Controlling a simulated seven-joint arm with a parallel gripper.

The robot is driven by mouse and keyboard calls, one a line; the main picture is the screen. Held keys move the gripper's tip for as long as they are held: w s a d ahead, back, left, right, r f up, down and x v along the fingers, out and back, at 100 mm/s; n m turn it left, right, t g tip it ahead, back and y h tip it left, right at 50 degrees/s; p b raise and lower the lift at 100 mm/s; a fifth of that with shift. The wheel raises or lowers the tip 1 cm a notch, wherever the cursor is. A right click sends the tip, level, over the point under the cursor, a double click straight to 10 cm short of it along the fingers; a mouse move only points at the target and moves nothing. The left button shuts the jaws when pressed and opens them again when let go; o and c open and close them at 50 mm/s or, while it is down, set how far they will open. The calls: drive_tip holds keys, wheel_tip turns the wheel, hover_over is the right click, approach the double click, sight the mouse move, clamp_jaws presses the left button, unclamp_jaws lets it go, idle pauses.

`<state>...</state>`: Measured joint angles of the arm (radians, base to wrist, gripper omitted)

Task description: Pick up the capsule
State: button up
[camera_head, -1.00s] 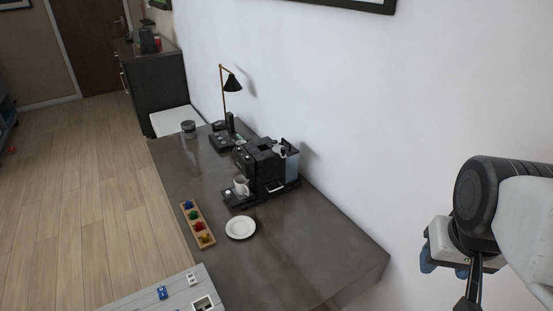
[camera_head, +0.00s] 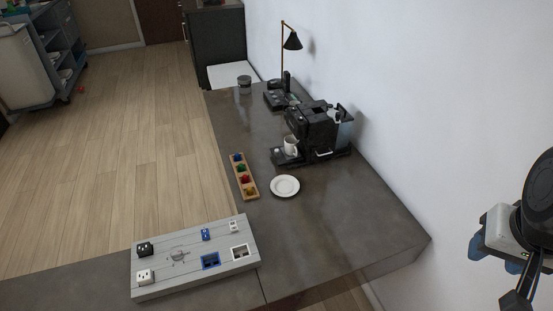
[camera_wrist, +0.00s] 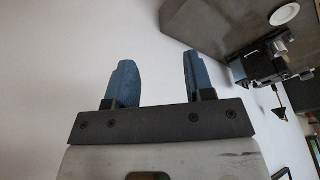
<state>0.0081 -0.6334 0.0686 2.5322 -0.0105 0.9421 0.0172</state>
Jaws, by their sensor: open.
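Several small coloured capsules sit in a row in a narrow wooden holder (camera_head: 254,194) on the dark counter. From far to near they look blue (camera_head: 238,158), green (camera_head: 240,168), red (camera_head: 245,179) and yellow (camera_head: 249,190). My gripper (camera_head: 476,246) is at the right edge of the head view, well to the right of the counter and far from the capsules. In the wrist view its two blue fingers (camera_wrist: 158,82) are spread apart with nothing between them. No capsule is visible in the wrist view.
A black coffee machine (camera_head: 318,128) with a white cup (camera_head: 291,146) stands behind the holder. A white plate (camera_head: 285,186) lies to the holder's right. A grey board (camera_head: 190,258) with sockets is in front. A lamp (camera_head: 292,41) stands behind, along the white wall.

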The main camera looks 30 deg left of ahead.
idle(0.4)
drive_tip(key=shift+o, duration=0.9)
drive_tip(key=shift+w, duration=0.1)
